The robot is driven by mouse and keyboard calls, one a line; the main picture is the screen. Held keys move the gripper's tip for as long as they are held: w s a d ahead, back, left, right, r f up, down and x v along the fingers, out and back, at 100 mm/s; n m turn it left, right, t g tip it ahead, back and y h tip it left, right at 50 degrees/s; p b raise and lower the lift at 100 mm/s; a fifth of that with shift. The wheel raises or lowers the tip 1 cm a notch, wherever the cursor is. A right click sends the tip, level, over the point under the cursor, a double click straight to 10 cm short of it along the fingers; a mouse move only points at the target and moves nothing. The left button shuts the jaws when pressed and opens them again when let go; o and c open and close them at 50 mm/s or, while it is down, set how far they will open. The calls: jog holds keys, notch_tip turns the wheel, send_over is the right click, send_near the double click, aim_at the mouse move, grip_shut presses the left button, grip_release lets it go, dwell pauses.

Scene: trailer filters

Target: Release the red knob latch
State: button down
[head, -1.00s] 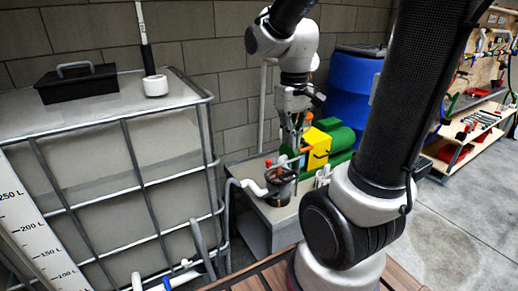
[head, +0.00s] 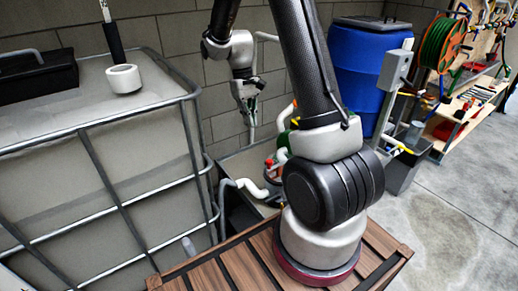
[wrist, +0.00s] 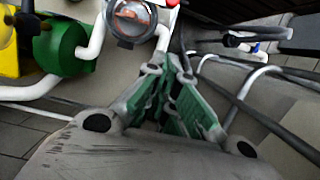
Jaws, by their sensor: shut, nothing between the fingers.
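A small red part (head: 268,163), possibly the knob latch, shows on the filter unit beside white pipes in the head view. My arm hides most of that unit. In the wrist view, a red piece (wrist: 172,3) is cut by the top edge, next to a round filter housing (wrist: 132,20) with a clear top. My gripper (head: 252,118) points down above and left of the red part in the head view, apart from it. In the wrist view its green-padded fingers (wrist: 178,105) are together and empty, with the housing beyond them.
White pipes (head: 247,187) run beside the filter unit. A green pump body (wrist: 62,45) and a yellow part (wrist: 8,45) lie left in the wrist view. A caged tank (head: 75,150) stands left, a blue barrel (head: 360,75) behind. Open floor (head: 440,225) lies right.

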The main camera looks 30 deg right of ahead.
jog(key=s+f, duration=0.6)
jog(key=f, duration=0.3)
jog(key=shift+s+f, duration=0.25)
jog(key=shift+f, duration=0.15)
jog(key=shift+d, duration=0.1)
